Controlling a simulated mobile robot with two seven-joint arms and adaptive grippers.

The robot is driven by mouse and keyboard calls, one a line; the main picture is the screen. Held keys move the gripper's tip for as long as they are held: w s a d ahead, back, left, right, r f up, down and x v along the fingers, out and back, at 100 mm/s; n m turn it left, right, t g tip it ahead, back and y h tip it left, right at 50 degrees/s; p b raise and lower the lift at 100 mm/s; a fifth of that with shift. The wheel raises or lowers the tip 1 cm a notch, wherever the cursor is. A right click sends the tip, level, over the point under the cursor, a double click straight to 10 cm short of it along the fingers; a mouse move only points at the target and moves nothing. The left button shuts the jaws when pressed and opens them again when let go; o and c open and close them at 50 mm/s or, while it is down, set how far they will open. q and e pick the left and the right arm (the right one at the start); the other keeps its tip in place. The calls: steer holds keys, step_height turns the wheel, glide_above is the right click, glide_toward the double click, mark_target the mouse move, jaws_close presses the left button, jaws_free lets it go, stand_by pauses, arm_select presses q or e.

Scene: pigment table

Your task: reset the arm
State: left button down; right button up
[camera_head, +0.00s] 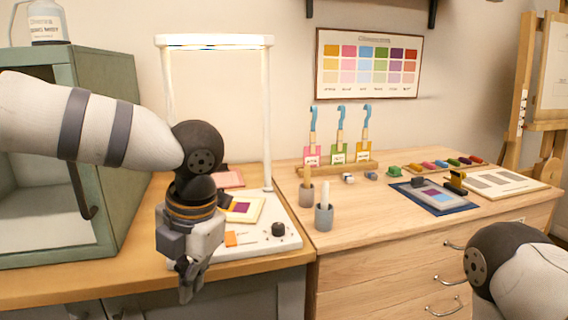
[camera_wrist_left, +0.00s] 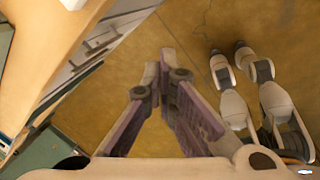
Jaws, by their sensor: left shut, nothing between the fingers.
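My left gripper (camera_head: 186,280) hangs down at the front edge of the left table, in front of the white light stand. It is shut and holds nothing. In the left wrist view its two fingers (camera_wrist_left: 163,75) meet at their tips over the bare floor. My left arm comes in from the left across the green cabinet (camera_head: 130,200). Only a dark joint and a pale link of my right arm show at the lower right of the head view; the right gripper is out of view.
The white light stand (camera_head: 268,110) holds a framed colour swatch (camera_head: 243,209) and a black knob (camera_head: 278,229). Two grey cups (camera_head: 324,217) stand on the wooden drawer table (camera_head: 375,225). Behind are several tagged blue-handled tools (camera_head: 340,125). A blue mat (camera_head: 438,207) lies to the right.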

arm_select(q)
steer(key=a+f+m+t+y, duration=0.15)
steer(key=a+f+m, duration=0.35)
steer(key=f, duration=0.5)
steer(key=a+f+m+t+y, duration=0.1)
steer(key=a+f+m+t, duration=0.1)
steer(key=f+m, duration=0.6)
steer(key=s+f+m+g+h, duration=0.1)
steer(key=s+f+m, duration=0.3)
steer(key=s, duration=0.6)
steer(key=s+f+m+g+h, duration=0.2)
steer(key=s+f+m+g, duration=0.1)
steer(key=s+m, duration=0.5)
steer(key=s+f+m+g+h, duration=0.1)
steer(key=s+f+m, duration=0.4)
steer(key=s, duration=0.6)
steer(key=shift+s+a+f+m+g+h, duration=0.25)
steer(key=shift+s+a+m+g+h, duration=0.1)
steer(key=shift+m+g, duration=0.1)
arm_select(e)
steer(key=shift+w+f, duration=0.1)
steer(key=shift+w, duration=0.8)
arm_select(q)
steer(key=shift+w, duration=0.1)
